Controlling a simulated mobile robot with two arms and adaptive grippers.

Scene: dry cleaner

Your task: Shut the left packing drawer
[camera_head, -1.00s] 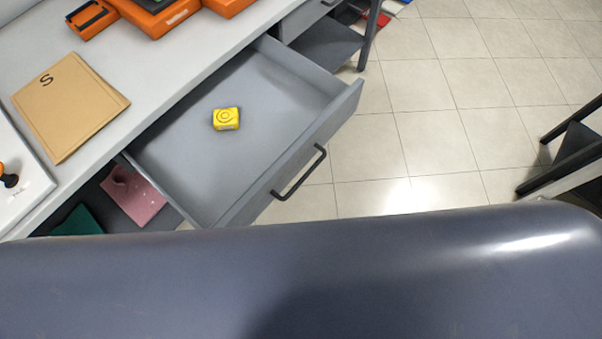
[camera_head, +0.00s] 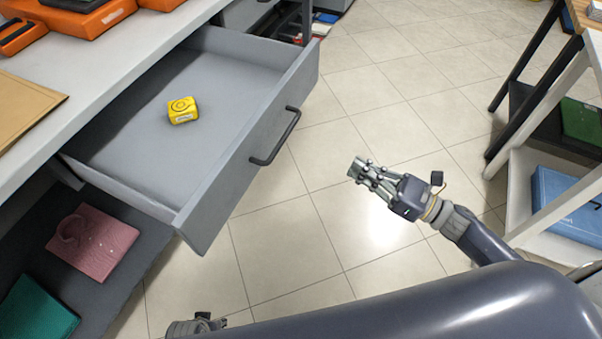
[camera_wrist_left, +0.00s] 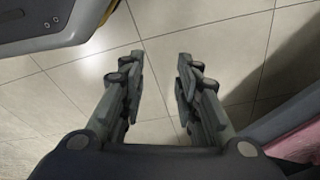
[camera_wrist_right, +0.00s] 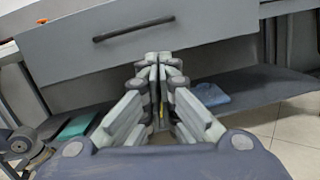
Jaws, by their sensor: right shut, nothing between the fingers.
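The grey packing drawer (camera_head: 262,150) is pulled out from under the counter in the head view. Its dark bar handle (camera_head: 276,137) faces the open floor. A small yellow block-like item (camera_head: 182,110) lies inside it. My right gripper (camera_head: 358,170) is over the floor to the right of the handle, apart from it, shut and empty. The right wrist view shows the drawer front (camera_wrist_right: 200,32) and handle (camera_wrist_right: 133,29) beyond its fingertips (camera_wrist_right: 158,58). My left arm shows only in part at the head view's bottom edge. In the left wrist view my left gripper (camera_wrist_left: 160,62) is open and empty above floor tiles.
The white counter (camera_head: 120,68) carries orange cases (camera_head: 85,20) and a brown envelope (camera_head: 22,108). A lower shelf holds a pink folded cloth (camera_head: 92,243) and a teal one (camera_head: 38,310). A rack with a blue item (camera_head: 568,205) stands at right. The floor between is clear.

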